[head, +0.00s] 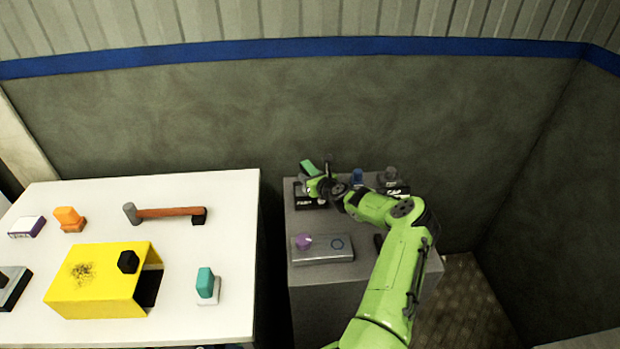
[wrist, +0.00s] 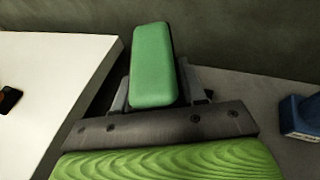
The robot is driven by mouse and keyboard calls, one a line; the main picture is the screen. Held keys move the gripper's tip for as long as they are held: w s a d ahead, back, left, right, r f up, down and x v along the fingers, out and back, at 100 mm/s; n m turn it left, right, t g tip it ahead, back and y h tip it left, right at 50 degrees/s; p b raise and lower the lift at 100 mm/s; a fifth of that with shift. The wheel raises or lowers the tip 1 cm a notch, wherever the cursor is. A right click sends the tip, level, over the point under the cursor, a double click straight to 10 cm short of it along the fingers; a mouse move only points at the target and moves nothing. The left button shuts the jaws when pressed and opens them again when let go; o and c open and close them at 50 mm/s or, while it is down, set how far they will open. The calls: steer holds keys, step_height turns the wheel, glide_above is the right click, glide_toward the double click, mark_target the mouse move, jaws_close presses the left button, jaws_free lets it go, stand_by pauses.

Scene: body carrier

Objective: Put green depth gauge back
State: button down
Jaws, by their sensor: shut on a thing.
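The green depth gauge (wrist: 153,66) is a rounded green block held between the fingers of my gripper (wrist: 158,92) in the wrist view. In the head view the green piece (head: 308,167) shows at the end of my gripper (head: 318,180), above the back left of the grey cabinet (head: 320,277). A black labelled block (head: 303,199) stands on the cabinet just below my gripper, partly covered by it. I cannot tell whether the green piece touches anything beneath it.
On the cabinet are a grey box (head: 322,256) with a purple piece (head: 303,242), a blue piece (head: 357,176) and another black labelled block (head: 398,188). The white table (head: 220,240) at left carries a yellow box (head: 90,295), a hammer (head: 170,212) and a teal piece (head: 205,282).

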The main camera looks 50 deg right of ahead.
steer(key=c, duration=0.6)
jaws_free()
steer(key=shift+c, duration=0.2)
